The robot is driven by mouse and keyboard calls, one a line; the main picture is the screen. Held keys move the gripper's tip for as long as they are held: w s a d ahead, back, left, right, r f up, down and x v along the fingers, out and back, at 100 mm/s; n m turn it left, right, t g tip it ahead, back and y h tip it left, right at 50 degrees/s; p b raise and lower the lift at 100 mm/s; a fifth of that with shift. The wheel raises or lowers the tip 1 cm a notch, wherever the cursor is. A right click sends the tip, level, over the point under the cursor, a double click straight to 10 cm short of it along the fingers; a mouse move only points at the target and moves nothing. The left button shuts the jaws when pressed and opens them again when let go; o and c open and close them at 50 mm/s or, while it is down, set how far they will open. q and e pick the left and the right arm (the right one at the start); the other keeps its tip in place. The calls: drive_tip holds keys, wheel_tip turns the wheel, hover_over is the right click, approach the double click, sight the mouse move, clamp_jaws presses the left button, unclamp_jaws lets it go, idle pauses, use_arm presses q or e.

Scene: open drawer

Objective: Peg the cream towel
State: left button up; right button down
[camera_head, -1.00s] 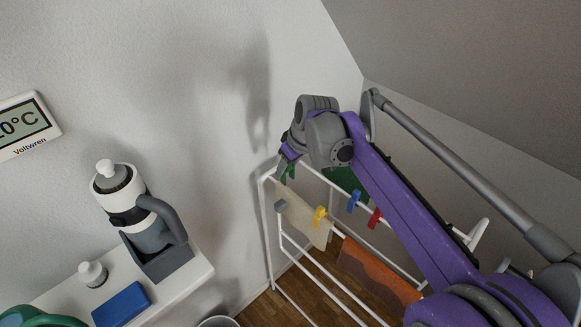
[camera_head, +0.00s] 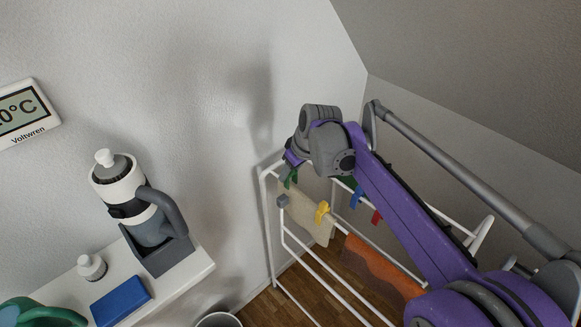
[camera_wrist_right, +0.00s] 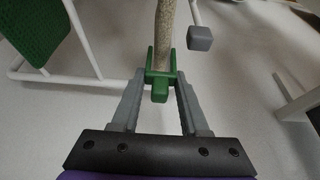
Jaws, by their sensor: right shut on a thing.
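The cream towel (camera_head: 303,218) hangs over a rail of the white drying rack, with a yellow peg (camera_head: 322,211) on it. My right gripper (camera_head: 291,172) is above the towel's left end, shut on a green peg (camera_head: 291,180). In the right wrist view the green peg (camera_wrist_right: 160,84) sits between the fingertips of my right gripper (camera_wrist_right: 160,92). The towel (camera_wrist_right: 165,35) shows there nearly edge-on, its near end at the peg's open prongs. I cannot tell how far the prongs straddle it. My left gripper is not in view.
The white rack (camera_head: 271,235) also holds a blue peg (camera_head: 356,197), a red peg (camera_head: 376,216), an orange towel (camera_head: 375,268) and a green cloth (camera_wrist_right: 48,30). A grey rail end (camera_wrist_right: 200,38) is close by. A shelf (camera_head: 190,272) with a bottle (camera_head: 135,200) stands left.

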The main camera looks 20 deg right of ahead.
sight(291, 184)
drive_tip(key=shift+f+b, duration=0.75)
drive_tip(key=shift+f, duration=1.1)
drive_tip(key=shift+c, duration=1.7)
unclamp_jaws()
drive_tip(key=p+v, duration=0.1)
drive_tip(key=v, duration=0.9)
drive_tip(key=shift+r+p, duration=0.3)
drive_tip(key=shift+r, duration=0.1)
drive_tip(key=shift+s+f, duration=0.1)
drive_tip(key=shift+s, duration=0.1)
